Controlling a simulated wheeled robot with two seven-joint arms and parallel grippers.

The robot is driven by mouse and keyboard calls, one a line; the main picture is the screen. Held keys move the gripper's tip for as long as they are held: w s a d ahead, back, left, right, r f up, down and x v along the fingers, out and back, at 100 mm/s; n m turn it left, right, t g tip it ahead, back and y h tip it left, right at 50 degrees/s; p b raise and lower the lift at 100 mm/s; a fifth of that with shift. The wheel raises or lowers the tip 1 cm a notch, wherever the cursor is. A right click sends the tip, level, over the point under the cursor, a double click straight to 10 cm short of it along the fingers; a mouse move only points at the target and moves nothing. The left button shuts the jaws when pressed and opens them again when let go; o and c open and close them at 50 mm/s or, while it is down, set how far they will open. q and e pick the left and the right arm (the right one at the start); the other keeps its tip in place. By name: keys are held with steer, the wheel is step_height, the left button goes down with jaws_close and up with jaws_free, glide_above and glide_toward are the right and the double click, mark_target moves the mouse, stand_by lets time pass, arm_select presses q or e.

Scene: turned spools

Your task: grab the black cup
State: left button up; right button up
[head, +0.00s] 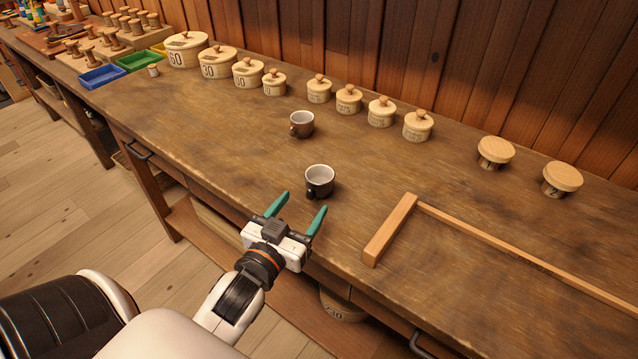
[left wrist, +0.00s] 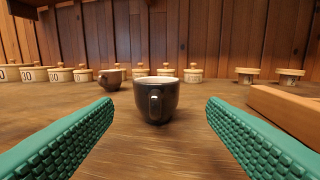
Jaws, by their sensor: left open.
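The black cup (head: 320,183) stands upright on the wooden workbench, near its front edge in the head view. Its inside is pale. In the left wrist view the black cup (left wrist: 157,100) is centred ahead, with its handle facing me. My left gripper (head: 297,208) is open, just short of the cup, and its green fingers point at it. In the left wrist view the two fingers (left wrist: 158,112) are spread wide with the cup beyond and between them, apart from both. My right gripper is in neither view.
A brown cup (head: 302,124) stands behind the black one. A wooden square (head: 390,230) lies to the right. Lidded round boxes (head: 217,63) line the back wall. Blue (head: 103,77) and green (head: 138,61) trays sit at the far left. The bench around the black cup is clear.

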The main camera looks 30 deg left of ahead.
mark_target(308, 194)
arm_select(q)
steer(key=w, duration=0.4)
steer(key=w+a, duration=0.1)
steer(key=w, duration=0.1)
steer(key=shift+w+b, duration=0.25)
steer(key=shift+b, duration=0.15)
steer(key=shift+r, duration=0.1)
steer(key=c, duration=1)
steer(key=shift+o, duration=0.2)
